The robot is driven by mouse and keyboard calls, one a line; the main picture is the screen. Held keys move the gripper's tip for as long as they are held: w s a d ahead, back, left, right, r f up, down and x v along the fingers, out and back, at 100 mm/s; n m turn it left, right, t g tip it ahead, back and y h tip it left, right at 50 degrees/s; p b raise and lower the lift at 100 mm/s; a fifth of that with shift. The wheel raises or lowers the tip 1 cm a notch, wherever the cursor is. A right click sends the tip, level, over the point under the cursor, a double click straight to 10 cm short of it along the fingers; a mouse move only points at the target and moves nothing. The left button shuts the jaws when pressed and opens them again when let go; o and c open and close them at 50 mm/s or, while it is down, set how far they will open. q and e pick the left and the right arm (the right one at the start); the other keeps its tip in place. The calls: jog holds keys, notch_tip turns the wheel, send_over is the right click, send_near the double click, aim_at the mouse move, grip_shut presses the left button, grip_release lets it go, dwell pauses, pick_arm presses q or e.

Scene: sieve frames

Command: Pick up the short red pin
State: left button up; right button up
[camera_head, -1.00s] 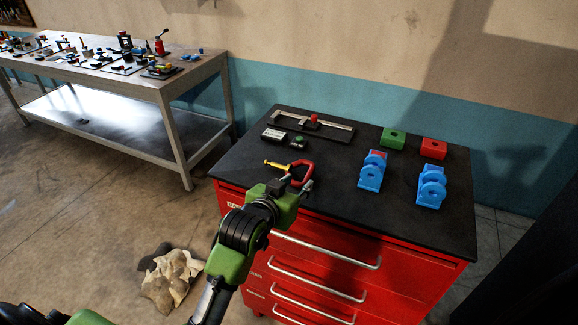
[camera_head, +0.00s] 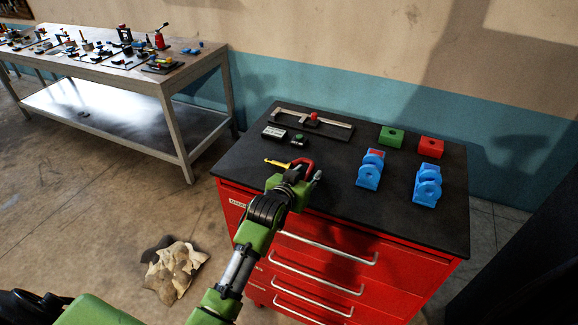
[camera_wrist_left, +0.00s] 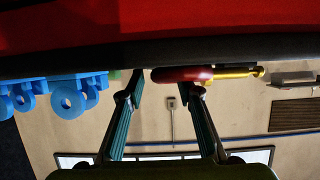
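A red curved piece (camera_head: 303,163) with a yellow pin (camera_head: 277,163) lies near the front left edge of the black cabinet top. No separate short red pin can be made out for sure. My left gripper (camera_head: 305,180) is just in front of the red piece and hides part of it. In the left wrist view, the fingers of my left gripper (camera_wrist_left: 165,88) are spread and empty. The red piece (camera_wrist_left: 182,75) shows there by the right-hand fingertip, with the yellow pin (camera_wrist_left: 238,72) beyond; contact cannot be told. My right gripper is not in view.
The black top (camera_head: 250,172) also bears two blue brackets (camera_head: 369,170) (camera_head: 427,187), a green block (camera_head: 391,136), a red block (camera_head: 431,147), a grey clamp-like fixture (camera_head: 330,126) with a red knob, and small boxes (camera_head: 274,133). A cluttered workbench (camera_head: 180,75) stands left.

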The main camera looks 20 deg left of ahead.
pick_arm(q)
grip_shut()
jog(key=shift+r, duration=0.1)
jog(key=shift+r+b, duration=0.5)
jog(key=r, duration=0.1)
jog(key=r+b, duration=0.1)
jog(key=r, duration=0.1)
jog(key=shift+s, duration=0.35)
jog(key=w+r+b+v, duration=0.1)
jog(key=b+v, duration=0.3)
jog(key=v, duration=1.1)
notch_tip(320, 180, up, 2)
jog(key=shift+s+r, duration=0.1)
jog(key=shift+s, duration=0.2)
jog(key=shift+a, duration=0.15)
